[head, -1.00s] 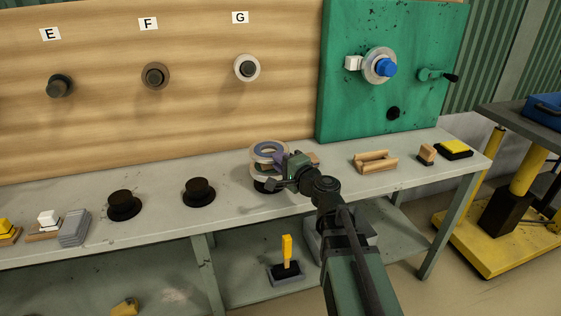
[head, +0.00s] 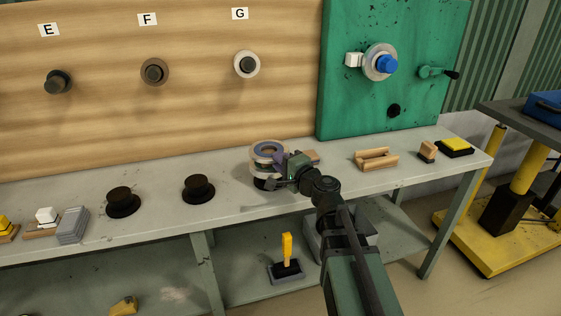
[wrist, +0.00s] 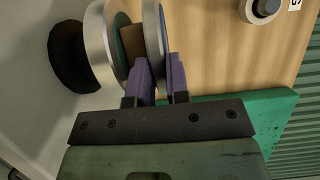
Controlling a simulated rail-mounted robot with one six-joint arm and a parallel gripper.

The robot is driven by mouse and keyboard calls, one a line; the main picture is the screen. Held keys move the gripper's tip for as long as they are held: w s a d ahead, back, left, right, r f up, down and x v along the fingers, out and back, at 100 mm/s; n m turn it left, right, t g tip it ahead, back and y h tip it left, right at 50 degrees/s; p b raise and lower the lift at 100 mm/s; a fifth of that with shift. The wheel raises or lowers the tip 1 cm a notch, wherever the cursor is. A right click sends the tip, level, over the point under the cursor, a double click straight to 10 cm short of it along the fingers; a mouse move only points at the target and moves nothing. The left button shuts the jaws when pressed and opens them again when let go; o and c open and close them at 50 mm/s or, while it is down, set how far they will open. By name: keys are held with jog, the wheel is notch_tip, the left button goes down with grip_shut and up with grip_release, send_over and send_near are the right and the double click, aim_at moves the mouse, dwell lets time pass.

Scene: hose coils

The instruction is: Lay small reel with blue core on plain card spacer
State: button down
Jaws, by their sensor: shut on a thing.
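My gripper (wrist: 160,82) is shut on the small reel (wrist: 151,30), a thin pale ring with blue on its outer side. Its two purple fingers lie on either side of the ring's edge. In the head view the reel (head: 267,147) is at the top of a stack, with my gripper (head: 280,162) at its right. A brown card spacer (wrist: 131,42) lies between it and a larger silver reel (wrist: 103,48) with a green face. Whether the held reel touches the card is unclear. The spacer is mostly hidden in the head view.
The stack is on a black stand (wrist: 70,55) on the grey bench (head: 230,215). Two empty black stands (head: 198,188) are to the left. A wooden cradle (head: 376,159) is to the right. The wooden board (head: 200,110) and green panel (head: 350,110) rise behind.

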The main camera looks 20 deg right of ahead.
jog(key=c, duration=1)
grip_release()
dwell(1.1)
jog(key=shift+s, duration=0.1)
dwell(1.3)
